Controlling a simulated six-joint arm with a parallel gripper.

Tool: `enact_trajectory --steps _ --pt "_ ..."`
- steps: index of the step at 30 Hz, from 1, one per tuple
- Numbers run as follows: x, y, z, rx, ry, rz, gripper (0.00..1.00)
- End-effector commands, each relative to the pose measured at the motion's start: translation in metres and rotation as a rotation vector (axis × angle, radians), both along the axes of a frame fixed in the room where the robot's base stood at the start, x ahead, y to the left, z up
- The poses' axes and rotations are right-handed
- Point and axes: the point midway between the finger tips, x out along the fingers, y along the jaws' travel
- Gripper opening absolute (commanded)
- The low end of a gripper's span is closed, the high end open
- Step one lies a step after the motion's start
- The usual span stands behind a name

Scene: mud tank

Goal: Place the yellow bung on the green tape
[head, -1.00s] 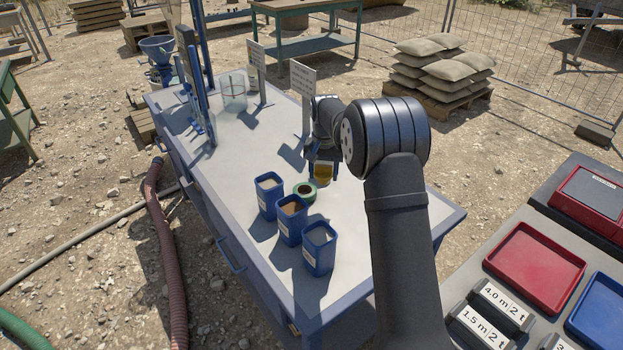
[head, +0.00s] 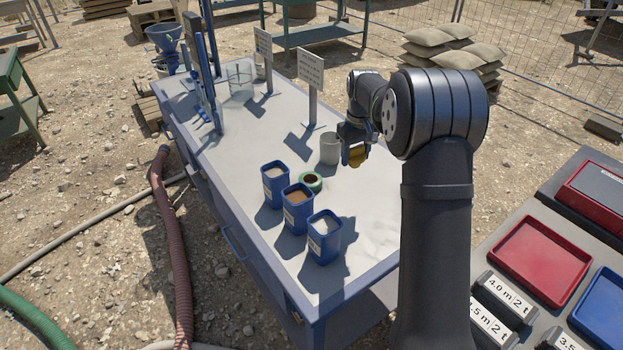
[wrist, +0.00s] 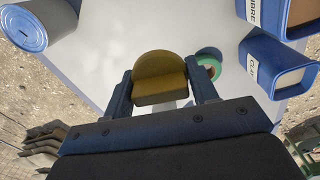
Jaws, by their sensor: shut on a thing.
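My gripper (head: 356,147) is shut on the yellow bung (head: 356,156), holding it above the bench. In the wrist view the bung (wrist: 160,77) sits between the two fingers (wrist: 162,92), its underside hidden. The green tape (head: 311,181) is a roll lying flat on the bench, left of and nearer the camera than the held bung. In the wrist view the tape (wrist: 209,65) shows partly, just right of the bung, with a finger in front of it.
Blue bins (head: 275,185) (head: 298,208) (head: 324,237) stand in a row beside the tape. A grey can (head: 330,148) stands behind, close to my gripper. Sign stands (head: 311,85) rise farther back. The bench top (head: 372,205) is clear at the right.

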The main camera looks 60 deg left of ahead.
Motion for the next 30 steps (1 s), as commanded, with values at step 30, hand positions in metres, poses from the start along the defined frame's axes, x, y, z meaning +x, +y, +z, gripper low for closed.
enact_trajectory --steps 30 --pt "-0.064 0.098 -0.075 -0.001 0.001 0.150 0.27"
